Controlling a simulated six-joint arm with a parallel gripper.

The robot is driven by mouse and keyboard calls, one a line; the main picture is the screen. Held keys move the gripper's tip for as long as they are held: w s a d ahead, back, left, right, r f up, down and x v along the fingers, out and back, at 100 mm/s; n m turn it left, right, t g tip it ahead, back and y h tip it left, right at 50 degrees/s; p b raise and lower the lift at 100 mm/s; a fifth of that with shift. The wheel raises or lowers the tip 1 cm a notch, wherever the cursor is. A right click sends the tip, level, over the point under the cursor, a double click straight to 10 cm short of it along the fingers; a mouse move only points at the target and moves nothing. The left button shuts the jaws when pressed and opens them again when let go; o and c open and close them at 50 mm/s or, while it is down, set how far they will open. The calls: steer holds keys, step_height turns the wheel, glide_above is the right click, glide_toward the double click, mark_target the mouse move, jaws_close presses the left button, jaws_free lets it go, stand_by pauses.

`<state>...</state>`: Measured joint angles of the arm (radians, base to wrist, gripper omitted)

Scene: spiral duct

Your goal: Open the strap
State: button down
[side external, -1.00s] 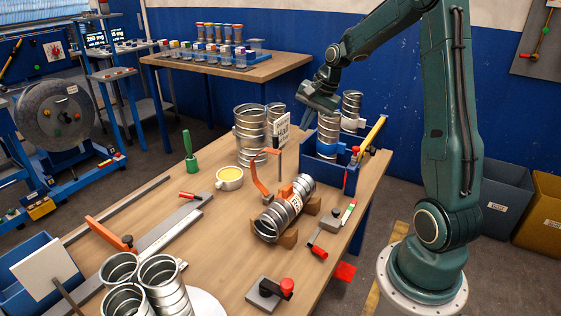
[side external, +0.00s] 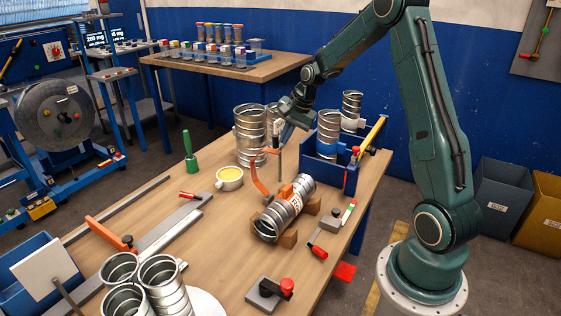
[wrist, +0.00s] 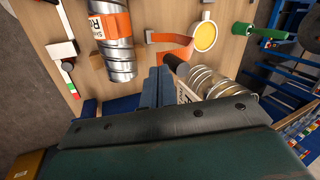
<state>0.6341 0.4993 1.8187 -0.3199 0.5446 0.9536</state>
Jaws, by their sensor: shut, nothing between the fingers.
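A silver spiral duct (side external: 268,223) lies on wooden cradles near the table's middle. An orange strap (side external: 286,193) is on the duct; in the wrist view it shows as an orange band (wrist: 118,24) around it beside a white label. A curved orange strip (side external: 259,180) rises beside the duct; it also shows in the wrist view (wrist: 178,47), near a small grey block. I cannot tell whether strip and band are joined. My gripper (side external: 284,139) is shut and empty, pointing down above the table behind the duct, apart from the strap. Its fingers (wrist: 155,88) show in the wrist view.
Upright ducts (side external: 249,130) stand behind and left of my gripper. A blue bin (side external: 323,174) with ducts stands to its right. A thin post stands below the gripper. A yellow-filled cup (side external: 229,178) and a green-handled tool (side external: 189,150) are to the left.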

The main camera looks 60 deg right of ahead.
steer(key=shift+w+r+g, duration=0.15)
steer(key=shift+w+g, duration=0.2)
steer(key=shift+w, duration=0.45)
steer(key=shift+w+r+g, duration=0.15)
steer(key=shift+w+g, duration=0.2)
steer(key=shift+w, duration=0.45)
steer(key=shift+w+r, duration=0.15)
steer(key=shift+w, duration=1.7)
steer(key=shift+s+d+r, duration=0.15)
steer(key=shift+s+r, duration=0.05)
steer(key=shift+s, duration=0.4)
steer(key=s+v, duration=0.1)
steer(key=v, duration=1)
steer(key=shift+d, duration=0.2)
